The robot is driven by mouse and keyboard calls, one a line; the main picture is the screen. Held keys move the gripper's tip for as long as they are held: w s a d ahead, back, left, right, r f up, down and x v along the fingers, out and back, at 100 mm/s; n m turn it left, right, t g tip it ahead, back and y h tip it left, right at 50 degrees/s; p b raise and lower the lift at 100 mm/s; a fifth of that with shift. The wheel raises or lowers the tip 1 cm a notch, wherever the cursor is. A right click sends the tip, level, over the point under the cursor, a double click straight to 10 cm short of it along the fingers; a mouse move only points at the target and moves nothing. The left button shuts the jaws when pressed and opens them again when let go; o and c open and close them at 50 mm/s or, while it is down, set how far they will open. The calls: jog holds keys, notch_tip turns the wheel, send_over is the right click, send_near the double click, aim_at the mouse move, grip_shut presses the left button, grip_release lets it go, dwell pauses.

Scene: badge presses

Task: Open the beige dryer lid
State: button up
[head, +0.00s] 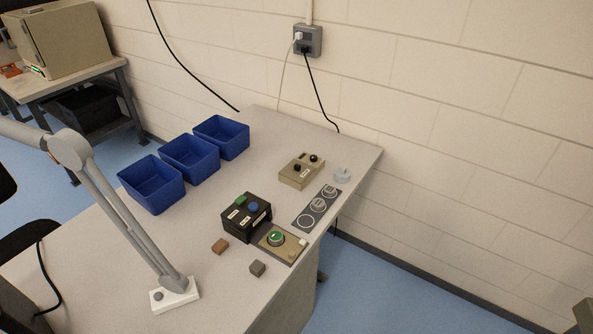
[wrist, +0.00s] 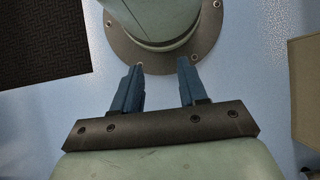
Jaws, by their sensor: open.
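A beige box-shaped machine (head: 61,38) stands on a side bench at the upper left of the head view, with a small green light low on its front. A smaller beige unit (head: 301,170) with two black knobs lies on the main table. I cannot tell for sure which is the dryer, and no raised lid shows on either. My gripper (wrist: 157,84) shows only in the wrist view. Its two blue fingers are apart with nothing between them, above blue floor and my own round bolted base. It is not near either machine in view.
The grey table (head: 110,255) carries blue bins (head: 151,184), a black button box (head: 246,215), a beige press with a green button (head: 282,243), small blocks and a dark strip with rings (head: 317,206). A grey jointed arm on a white foot (head: 175,294) rises at left.

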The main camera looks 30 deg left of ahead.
jog(key=w+a+r+n+t, duration=0.1)
jog(key=w+a+r+n, duration=0.3)
jog(key=w, duration=0.7)
jog(key=w+a+r+t+h, duration=0.15)
jog(key=w+a, duration=0.45)
jog(key=w, duration=0.6)
jog(key=w+a+r+n+t, duration=0.15)
jog(key=w+a, duration=0.35)
jog(key=w, duration=0.6)
jog(key=w+a+r+n+t, duration=0.1)
jog(key=w+a+r+n, duration=0.2)
jog(key=w+a+r, duration=0.65)
jog(key=w+a+r+n+t, duration=0.1)
jog(key=w+a+r+n, duration=0.1)
jog(key=w+a+r, duration=0.8)
notch_tip(320, 180, up, 26)
jog(key=n+y, duration=0.2)
jog(key=n, duration=0.6)
send_over(297, 165)
jog(key=shift+m+t+h, duration=0.25)
jog(key=shift+t, duration=0.15)
notch_tip(297, 165, down, 13)
jog(key=shift+w+f, duration=0.1)
jog(key=shift+c, duration=0.3)
